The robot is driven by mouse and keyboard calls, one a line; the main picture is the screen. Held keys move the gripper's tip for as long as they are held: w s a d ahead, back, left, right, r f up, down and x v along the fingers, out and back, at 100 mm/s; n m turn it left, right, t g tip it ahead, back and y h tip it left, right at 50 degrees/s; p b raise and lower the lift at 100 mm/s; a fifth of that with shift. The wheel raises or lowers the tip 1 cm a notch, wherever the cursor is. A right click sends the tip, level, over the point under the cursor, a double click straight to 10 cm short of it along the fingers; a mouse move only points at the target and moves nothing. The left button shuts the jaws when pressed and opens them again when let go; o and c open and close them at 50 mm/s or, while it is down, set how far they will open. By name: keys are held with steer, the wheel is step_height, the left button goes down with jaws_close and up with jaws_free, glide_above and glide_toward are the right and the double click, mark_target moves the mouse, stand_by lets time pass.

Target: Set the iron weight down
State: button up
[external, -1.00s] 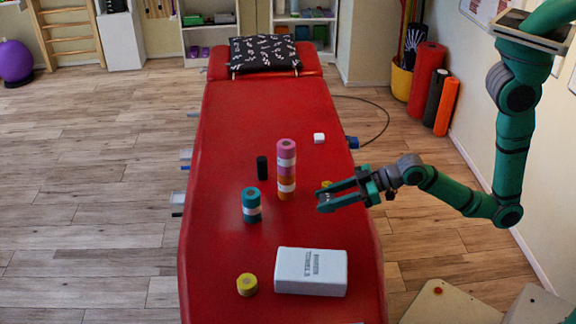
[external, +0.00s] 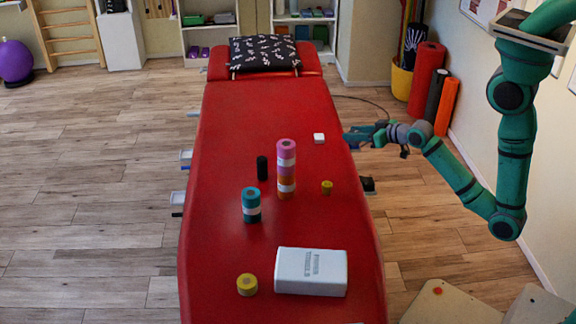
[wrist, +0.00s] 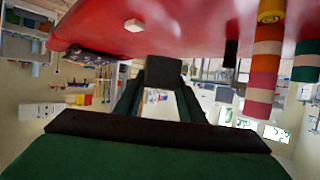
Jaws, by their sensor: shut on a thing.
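My gripper (external: 352,137) is at the right edge of the red treatment table, beside the white cube. In the wrist view my gripper (wrist: 163,85) is shut on a dark block, the iron weight (wrist: 165,70), which sits between the fingertips. In the external view the weight is too small and dark to make out against the fingers. The red table (external: 240,140) shows along the top of the wrist view, which looks upside down. The weight appears clear of the tabletop.
On the table stand a white cube (external: 319,138), a pink and orange stack (external: 286,170), a black cylinder (external: 262,168), a teal roll (external: 251,205), two yellow rolls (external: 327,187) (external: 247,284) and a white box (external: 311,271). The table's far half is mostly clear.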

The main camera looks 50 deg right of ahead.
steer(key=shift+w+d, duration=0.1)
steer(key=shift+d, duration=0.35)
steer(key=x, duration=1)
glide_above(323, 155)
steer(key=f, duration=0.5)
steer(key=shift+s+f, duration=0.1)
steer(key=shift+s, duration=0.25)
steer(key=shift+w+f, duration=0.45)
steer(key=shift+f, duration=1.55)
steer(key=shift+f, duration=0.15)
steer(key=o, duration=1.3)
